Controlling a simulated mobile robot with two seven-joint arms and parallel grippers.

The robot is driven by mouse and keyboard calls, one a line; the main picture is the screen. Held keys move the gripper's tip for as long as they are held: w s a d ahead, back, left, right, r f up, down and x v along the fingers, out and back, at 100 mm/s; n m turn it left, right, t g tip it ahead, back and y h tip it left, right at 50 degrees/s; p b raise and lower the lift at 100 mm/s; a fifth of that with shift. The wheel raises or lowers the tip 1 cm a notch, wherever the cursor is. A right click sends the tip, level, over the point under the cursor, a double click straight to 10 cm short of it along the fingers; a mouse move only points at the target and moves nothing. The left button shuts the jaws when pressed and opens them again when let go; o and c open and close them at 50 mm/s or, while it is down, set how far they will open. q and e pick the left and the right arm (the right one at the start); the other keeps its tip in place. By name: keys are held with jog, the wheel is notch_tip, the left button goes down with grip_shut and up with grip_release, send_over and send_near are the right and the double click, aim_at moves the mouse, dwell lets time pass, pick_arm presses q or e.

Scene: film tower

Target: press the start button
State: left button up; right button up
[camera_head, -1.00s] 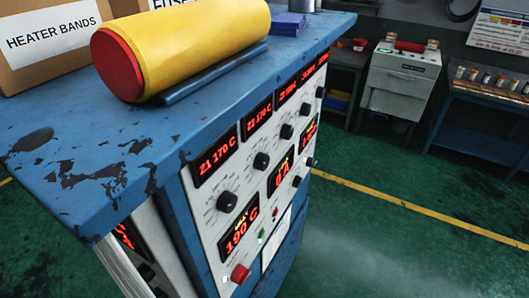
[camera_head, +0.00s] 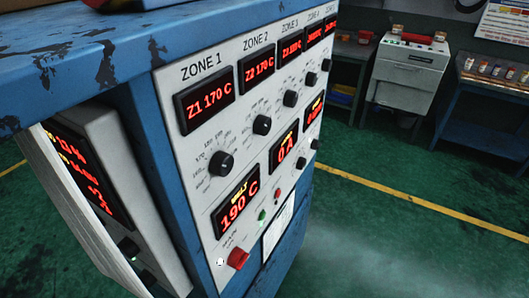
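The control panel (camera_head: 202,145) is a white face on the blue bench, seen at an angle. A small green button or lamp (camera_head: 262,215) sits low on it, with a small red one (camera_head: 277,194) up and to its right. I cannot read their labels, so I cannot tell for sure which is the start button. A larger red knob or switch (camera_head: 238,259) juts out at the lower left, beside a small white round spot (camera_head: 220,262). Neither of my grippers is in view.
Zone displays (camera_head: 206,107) and black dials (camera_head: 220,163) fill the upper panel. A second, tilted panel (camera_head: 85,170) with red readouts stands at left under the blue bench top (camera_head: 60,50). Green floor (camera_head: 400,230) is open to the right; a grey machine (camera_head: 405,75) stands behind.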

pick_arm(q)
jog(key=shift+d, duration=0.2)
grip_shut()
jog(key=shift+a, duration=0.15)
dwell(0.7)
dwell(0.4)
